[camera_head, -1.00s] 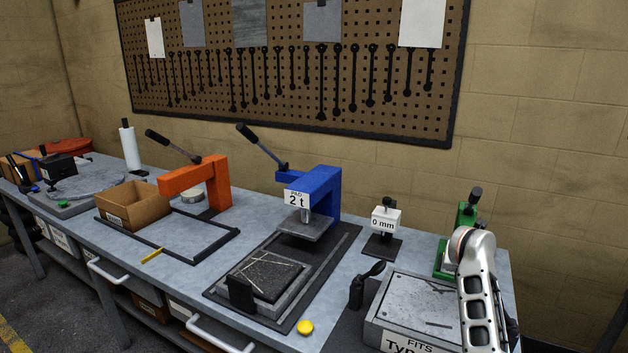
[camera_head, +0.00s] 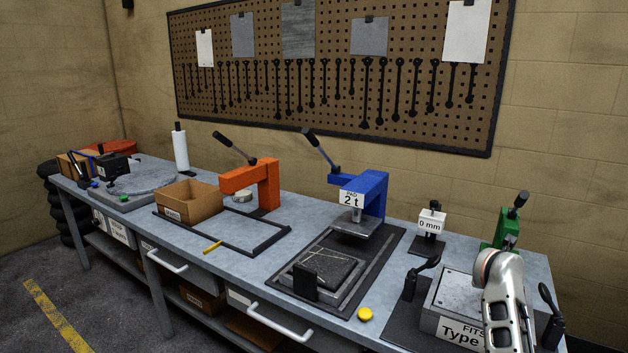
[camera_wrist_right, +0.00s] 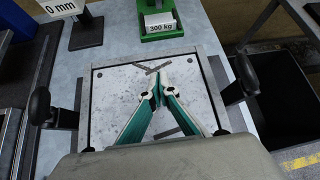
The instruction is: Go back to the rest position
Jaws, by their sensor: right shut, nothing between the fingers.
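My right gripper (camera_wrist_right: 160,88) shows in the right wrist view with its green-sided fingers closed together and nothing between them. It is above the grey plate of the "Type" fixture (camera_wrist_right: 105,85), which has a dark handle on each side; I cannot tell the height of the gap. In the head view part of my right arm stands over the right side of the same fixture (camera_head: 455,292), and the fingers are hidden there. My left gripper is in neither view.
Behind the fixture are a green press (camera_head: 508,222) and a "0 mm" gauge (camera_head: 431,222). A blue press (camera_head: 372,195), a yellow button (camera_head: 365,314), an orange press (camera_head: 262,185) and a cardboard box (camera_head: 190,200) stand along the bench (camera_head: 225,268). Floor is free in front.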

